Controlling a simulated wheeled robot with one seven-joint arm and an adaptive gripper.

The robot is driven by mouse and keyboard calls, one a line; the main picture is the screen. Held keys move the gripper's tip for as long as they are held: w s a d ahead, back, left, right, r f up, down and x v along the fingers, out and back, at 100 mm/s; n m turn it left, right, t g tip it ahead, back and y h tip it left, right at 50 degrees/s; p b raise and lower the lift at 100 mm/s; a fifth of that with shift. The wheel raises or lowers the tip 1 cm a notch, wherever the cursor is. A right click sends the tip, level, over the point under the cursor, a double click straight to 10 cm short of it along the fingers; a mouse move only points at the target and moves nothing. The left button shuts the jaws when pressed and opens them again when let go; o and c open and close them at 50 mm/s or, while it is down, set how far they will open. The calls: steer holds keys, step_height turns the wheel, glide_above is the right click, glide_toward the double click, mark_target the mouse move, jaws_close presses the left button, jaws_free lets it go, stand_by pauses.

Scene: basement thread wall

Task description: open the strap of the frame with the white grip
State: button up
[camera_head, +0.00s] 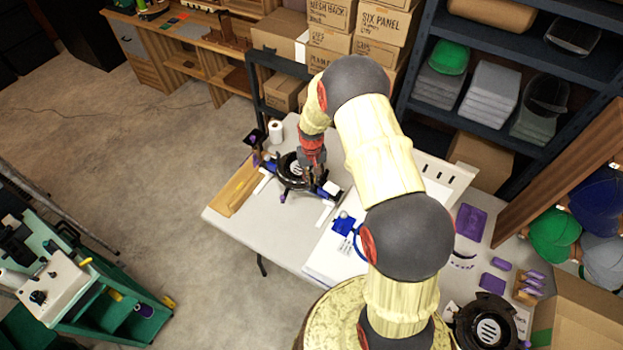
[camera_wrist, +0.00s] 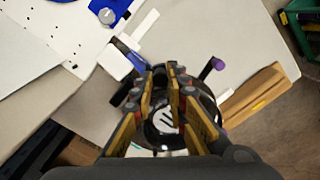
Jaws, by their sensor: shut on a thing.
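A round black frame (camera_head: 288,170) lies on the grey table, with a blue part and a white grip (camera_head: 332,188) at its right side. In the wrist view the black frame (camera_wrist: 165,139) is below and between my fingers, and the white grip (camera_wrist: 115,62) is to their upper left. My gripper (camera_head: 312,178) is down at the frame's right part. In the wrist view the fingertips of my gripper (camera_wrist: 164,80) are close together, shut on a thin dark piece that appears to be the strap. The fingers hide most of it.
A second round black frame (camera_head: 487,324) lies at the table's lower right. A white board (camera_head: 330,258) with blue pieces lies in front. Shelves (camera_head: 500,75) stand behind.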

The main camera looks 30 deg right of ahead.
jaws_close()
stand_by(0.4)
steer(key=w+a+m+b, duration=0.35)
steer(key=a+m, duration=0.65)
steer(key=a, duration=0.8)
steer(key=w+a+m+b, duration=0.2)
steer(key=w+a+m, duration=0.2)
steer(key=w, duration=0.4)
steer(key=w+a+m+b, duration=0.2)
steer(key=w+a+m, duration=0.2)
steer(key=w+m, duration=0.2)
steer(key=shift+w+a+m, duration=0.25)
steer(key=shift+w+m, duration=0.05)
steer(key=shift+w, duration=0.75)
